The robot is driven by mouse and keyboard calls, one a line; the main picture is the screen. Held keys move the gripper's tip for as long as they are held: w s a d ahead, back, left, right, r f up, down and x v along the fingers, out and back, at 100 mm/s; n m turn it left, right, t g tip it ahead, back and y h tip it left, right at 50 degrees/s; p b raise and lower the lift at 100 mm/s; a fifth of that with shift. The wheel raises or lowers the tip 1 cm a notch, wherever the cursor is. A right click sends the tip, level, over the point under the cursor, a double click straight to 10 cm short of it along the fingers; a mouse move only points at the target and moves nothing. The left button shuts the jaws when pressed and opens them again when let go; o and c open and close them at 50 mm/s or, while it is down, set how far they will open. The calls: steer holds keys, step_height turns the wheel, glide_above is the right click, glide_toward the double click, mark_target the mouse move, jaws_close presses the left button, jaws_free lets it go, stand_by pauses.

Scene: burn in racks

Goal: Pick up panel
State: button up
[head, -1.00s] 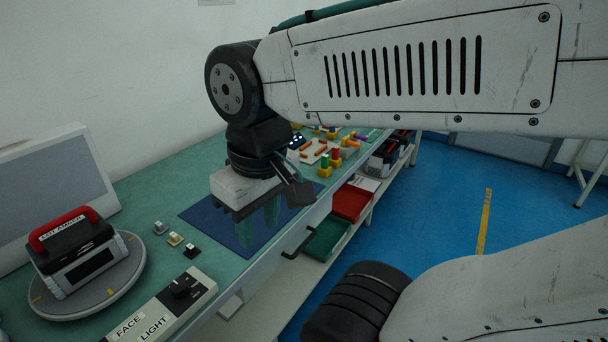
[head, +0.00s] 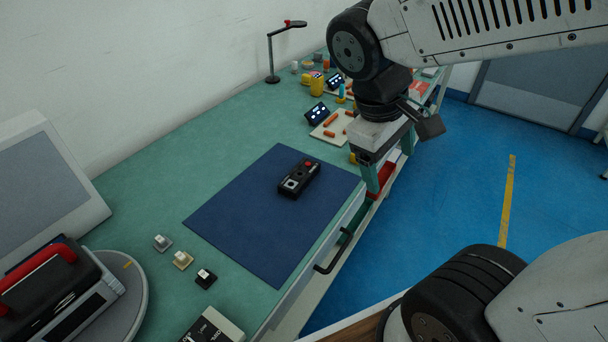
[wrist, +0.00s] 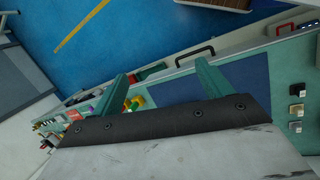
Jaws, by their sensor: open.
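A small black box with a red button and a light dial, which looks like the panel (head: 299,179), lies flat on the dark blue mat (head: 235,215) in the head view. My gripper (head: 390,162), with green fingers, is to its right, over the bench's front edge and apart from it. The fingers are spread and empty. In the wrist view my gripper (wrist: 163,72) shows both fingers apart with nothing between them. The mat (wrist: 246,80) shows there partly behind one finger, and the black box is not visible.
Three small switches (head: 182,260) sit left of the mat, near a round turntable (head: 137,300) holding a red-handled case (head: 60,305). Boards with orange parts (head: 333,130) and a lamp (head: 272,55) are farther back. A black handle (head: 335,255) juts from the bench front.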

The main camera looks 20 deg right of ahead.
steer(key=w+f+n+h, duration=0.4)
steer(key=w+n, duration=0.1)
steer(key=w, duration=0.2)
steer(key=n+t+h, duration=0.3)
steer(key=n+t, duration=0.5)
steer(key=n, duration=0.8)
glide_toward(296, 178)
steer(key=shift+w+d+f, duration=0.2)
steer(key=shift+d+f, duration=0.1)
steer(key=shift+d, duration=0.3)
steer(key=shift+w+f+n+t, duration=0.15)
steer(key=shift+f+n+t, duration=0.1)
steer(key=shift+n+t, duration=0.05)
steer(key=x, duration=0.7)
steer(key=shift+w+d, duration=0.1)
steer(key=shift+d, duration=0.15)
steer(key=c, duration=1.2)
